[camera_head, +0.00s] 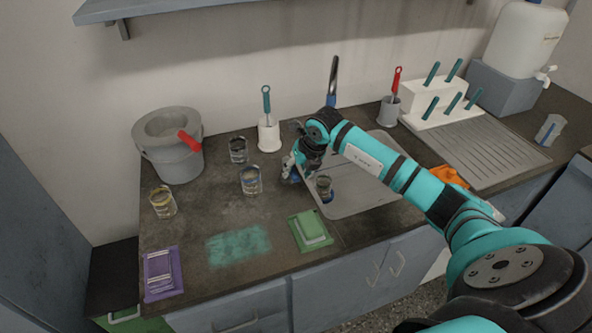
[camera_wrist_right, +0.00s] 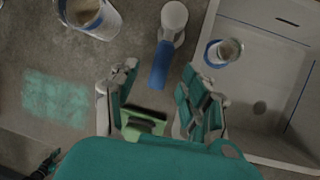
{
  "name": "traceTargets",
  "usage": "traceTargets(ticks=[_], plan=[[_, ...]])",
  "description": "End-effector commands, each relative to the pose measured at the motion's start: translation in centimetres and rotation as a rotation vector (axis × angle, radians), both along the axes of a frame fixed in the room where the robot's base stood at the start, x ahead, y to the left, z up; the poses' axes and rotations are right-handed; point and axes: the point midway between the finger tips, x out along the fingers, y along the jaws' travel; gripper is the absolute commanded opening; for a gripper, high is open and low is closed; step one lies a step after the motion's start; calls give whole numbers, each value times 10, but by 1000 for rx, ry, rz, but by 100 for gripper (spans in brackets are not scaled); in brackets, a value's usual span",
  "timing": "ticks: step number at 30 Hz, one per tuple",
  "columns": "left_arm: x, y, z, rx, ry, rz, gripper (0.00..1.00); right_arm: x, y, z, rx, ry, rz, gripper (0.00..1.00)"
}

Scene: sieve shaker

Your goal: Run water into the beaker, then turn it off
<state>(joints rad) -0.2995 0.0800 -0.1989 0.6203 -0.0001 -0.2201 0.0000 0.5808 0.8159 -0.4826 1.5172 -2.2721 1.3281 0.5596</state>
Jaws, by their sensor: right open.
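A small glass beaker (camera_head: 324,188) with a blue band stands at the left part of the grey sink (camera_head: 350,202); it also shows in the right wrist view (camera_wrist_right: 223,52). I cannot tell its water level. My right gripper (camera_wrist_right: 160,105) is open and empty, above the counter just left of the sink. A blue lever handle (camera_wrist_right: 161,66) with a pale round body (camera_wrist_right: 174,17) shows just beyond its fingertips, apart from them. I see no running water. My left gripper is out of view.
Several beakers (camera_head: 251,180) stand on the counter left of the gripper. A teal patch (camera_head: 238,245) marks the counter.

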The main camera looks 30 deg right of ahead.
Motion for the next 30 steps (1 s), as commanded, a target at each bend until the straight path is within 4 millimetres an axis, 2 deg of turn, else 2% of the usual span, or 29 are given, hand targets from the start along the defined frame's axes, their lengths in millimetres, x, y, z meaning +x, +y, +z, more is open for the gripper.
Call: traceTargets(ticks=[6,14,24,30], plan=[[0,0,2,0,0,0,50,5,1,-12,-1,1,0,47],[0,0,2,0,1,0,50,5,1,-13,-1,0,1,47],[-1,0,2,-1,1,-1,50,5,1,-13,0,0,1,2],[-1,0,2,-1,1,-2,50,5,1,-13,0,0,0,0]])
